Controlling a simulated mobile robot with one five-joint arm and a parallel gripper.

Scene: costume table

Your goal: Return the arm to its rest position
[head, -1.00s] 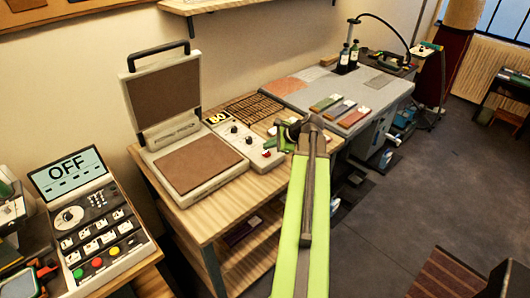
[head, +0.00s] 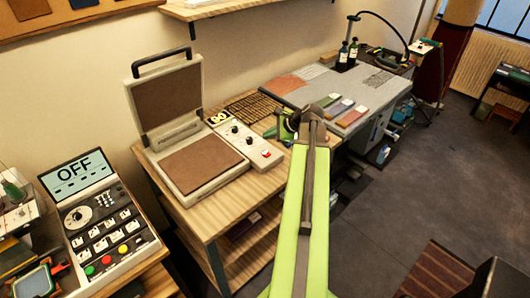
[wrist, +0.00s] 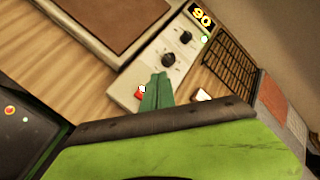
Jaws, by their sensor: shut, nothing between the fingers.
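My arm, with lime-green links, reaches forward from the bottom of the head view. My gripper (head: 281,126) is at its far end, over the wooden table (head: 208,222), just right of the grey control box (head: 240,143). The arm's joint partly hides it. In the wrist view my green gripper fingers (wrist: 157,94) are together with nothing between them. They overlap the near end of the control box (wrist: 165,62) in the picture; I cannot tell the height gap.
An open press (head: 195,158) with a raised lid stands left of the box. A black rack (head: 255,107) lies behind it. A grey bench (head: 300,90) holds several coloured blocks and bottles. A console (head: 105,230) reading OFF is at lower left. Open floor (head: 400,210) lies right.

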